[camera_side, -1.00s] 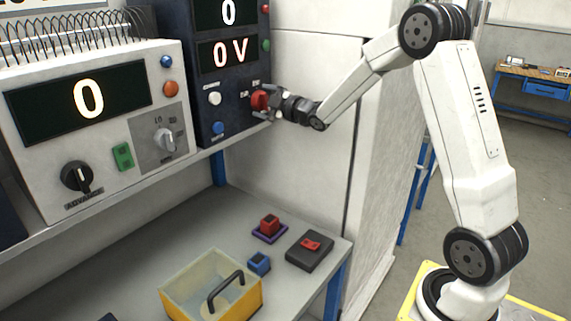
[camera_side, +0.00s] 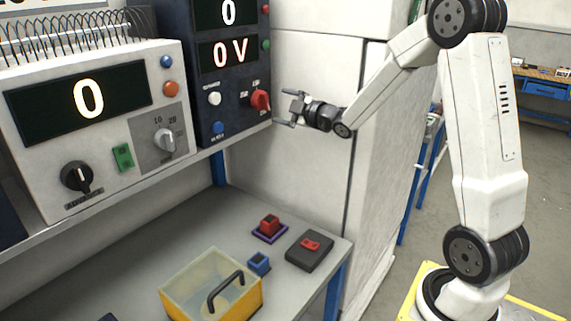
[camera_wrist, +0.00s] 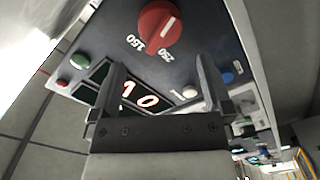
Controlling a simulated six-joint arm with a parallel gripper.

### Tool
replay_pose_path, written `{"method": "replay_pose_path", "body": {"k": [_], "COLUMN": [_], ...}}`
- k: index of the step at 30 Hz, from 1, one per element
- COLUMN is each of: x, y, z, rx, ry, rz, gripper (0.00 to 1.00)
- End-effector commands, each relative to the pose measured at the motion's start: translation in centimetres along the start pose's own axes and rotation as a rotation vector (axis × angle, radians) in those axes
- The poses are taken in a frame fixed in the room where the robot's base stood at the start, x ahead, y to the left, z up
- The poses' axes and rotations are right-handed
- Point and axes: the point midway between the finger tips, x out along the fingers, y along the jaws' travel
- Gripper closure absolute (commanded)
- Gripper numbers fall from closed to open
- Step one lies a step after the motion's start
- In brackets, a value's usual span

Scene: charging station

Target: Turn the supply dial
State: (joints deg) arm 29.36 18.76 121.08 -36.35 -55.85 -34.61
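The supply dial is a red knob (camera_side: 260,99) low on the right of the dark blue supply unit (camera_side: 205,75). It shows large at the top of the wrist view (camera_wrist: 160,28), with a white pointer line and the labels 150 and 250 beside it. The supply's lower display reads 0 V in the side view.
A white button (camera_side: 215,98) and a blue button (camera_side: 218,128) sit left of the dial. A white unit (camera_side: 110,135) with its own knobs stands left on the shelf. The bench below holds a yellow-framed bin (camera_side: 240,298), a red block (camera_side: 269,222) and a black switch box (camera_side: 309,252).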

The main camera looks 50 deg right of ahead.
Motion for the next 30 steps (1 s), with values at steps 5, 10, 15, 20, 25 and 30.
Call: {"method": "replay_pose_path", "body": {"k": [5,10,15,20,25,30], "x": [-1.0,-1.2,-1.2,-1.2,-1.2,-1.2], "y": [0.0,0.0,0.0,0.2,1.4,3.6], "z": [0.0,0.0,0.0,-0.2,-1.0,-2.4], "rx": [0.001,0.001,0.001,0.000,-0.002,-0.003], "ry": [0.000,0.000,0.000,0.001,0.003,0.003], "rz": [0.000,0.000,0.000,0.001,0.002,0.003], "gripper": [0.00,0.00,0.00,0.00,0.00,0.00]}}
